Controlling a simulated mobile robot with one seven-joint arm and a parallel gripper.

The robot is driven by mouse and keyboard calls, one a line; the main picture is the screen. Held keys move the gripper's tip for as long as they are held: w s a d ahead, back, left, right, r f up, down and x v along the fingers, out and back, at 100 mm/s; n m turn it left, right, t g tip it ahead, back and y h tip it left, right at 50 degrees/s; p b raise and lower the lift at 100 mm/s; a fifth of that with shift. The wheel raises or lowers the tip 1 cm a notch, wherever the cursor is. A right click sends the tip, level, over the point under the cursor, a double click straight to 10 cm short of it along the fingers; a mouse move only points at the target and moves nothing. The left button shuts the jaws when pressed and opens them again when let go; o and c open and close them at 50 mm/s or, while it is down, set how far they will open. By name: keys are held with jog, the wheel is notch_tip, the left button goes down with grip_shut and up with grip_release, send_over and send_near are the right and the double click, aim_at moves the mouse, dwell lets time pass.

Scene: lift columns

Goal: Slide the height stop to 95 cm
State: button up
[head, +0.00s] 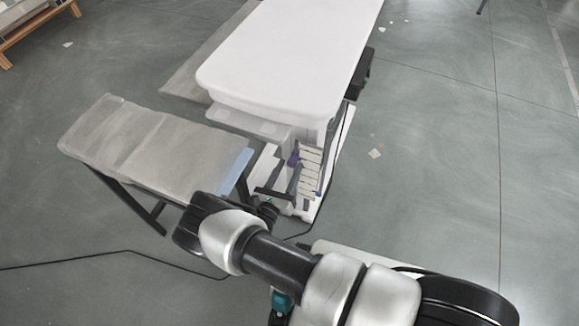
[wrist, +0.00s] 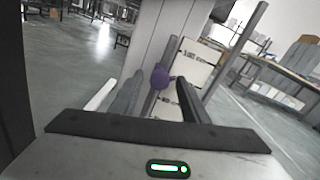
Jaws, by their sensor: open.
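The height stop shows as a small purple knob (wrist: 160,77) on a thin upright rail in the wrist view. It also shows in the head view as a small purple spot beside the pale scale plates. The scale (wrist: 196,62) is a row of pale plates with dark marks, just right of the knob; its numbers are too small to read. My gripper (wrist: 158,83) is open, one finger either side of the knob in the picture. I cannot tell how far ahead the knob is. In the head view my arm mostly hides the gripper.
A white-topped lift table (head: 290,50) stands above the scale. A low bench with a grey cover (head: 150,145) is close on the left. A black cable (head: 110,258) crosses the floor. The floor on the right is mostly clear.

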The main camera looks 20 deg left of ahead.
jog(key=s+a+p, duration=0.1)
jog(key=s, duration=1.5)
jog(key=shift+s+p, duration=0.2)
jog(key=shift+p, duration=0.1)
jog(key=shift+a, duration=0.1)
